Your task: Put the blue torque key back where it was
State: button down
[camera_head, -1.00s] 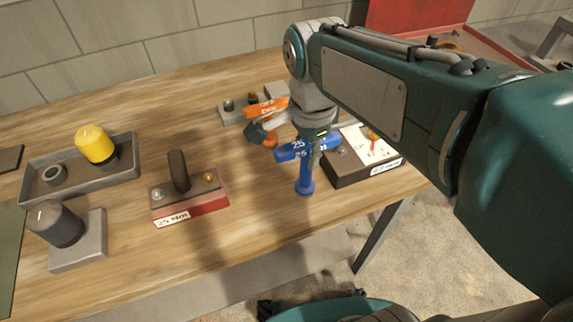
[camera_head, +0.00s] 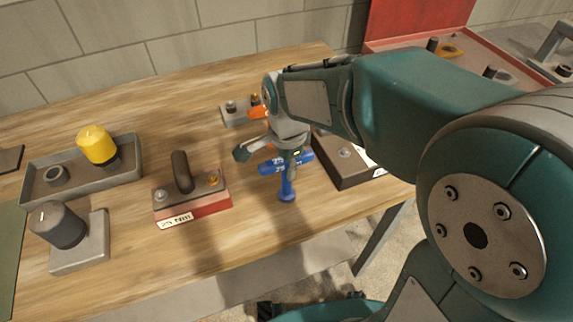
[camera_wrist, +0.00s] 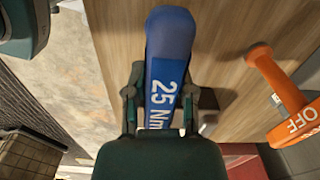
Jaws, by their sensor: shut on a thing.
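The blue torque key (camera_head: 287,186), marked 25 Nm, is in my gripper (camera_head: 287,157), its shaft pointing down. The wrist view shows its blue handle (camera_wrist: 168,45) between my two fingers (camera_wrist: 160,105), which are shut on it. It appears above the wooden bench; the exact height is unclear. To its left is a red-based block (camera_head: 192,202) with a 25 Nm label, a dark upright post and two small studs. My gripper is to the right of this block, apart from it.
A dark block (camera_head: 345,175) stands just right of the key, partly behind my arm. An orange key marked OFF (camera_wrist: 275,80) lies near my gripper. A grey tray with a yellow-capped part (camera_head: 97,145) and a grey block (camera_head: 82,252) are at left.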

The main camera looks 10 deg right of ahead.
jog(key=shift+d, duration=0.4)
jog(key=shift+c, duration=2.2)
grip_release()
jog(key=shift+d+f, duration=0.1)
jog(key=shift+a, duration=0.3)
